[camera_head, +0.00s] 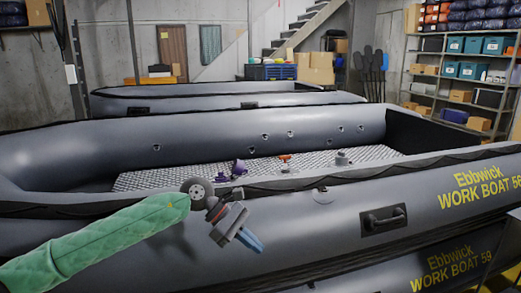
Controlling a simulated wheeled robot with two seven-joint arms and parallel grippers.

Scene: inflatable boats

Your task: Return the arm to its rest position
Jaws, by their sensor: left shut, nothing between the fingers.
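My left arm, in a green sleeve, reaches in from the lower left of the head view. Its left gripper (249,241) is shut and empty, with its fingers pointing down and to the right. It is in front of the near side tube of the grey inflatable boat (440,205) marked "Ebbwick WORK BOAT 56". Whether it touches the tube cannot be told. My right gripper is not in view.
Purple pieces (238,167), an orange-topped piece (285,158) and a grey fitting (342,158) are on the boat's floor. A black handle (384,219) sticks out of the near tube. Another boat (450,268) lies below. Loaded shelves (408,70) stand back right.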

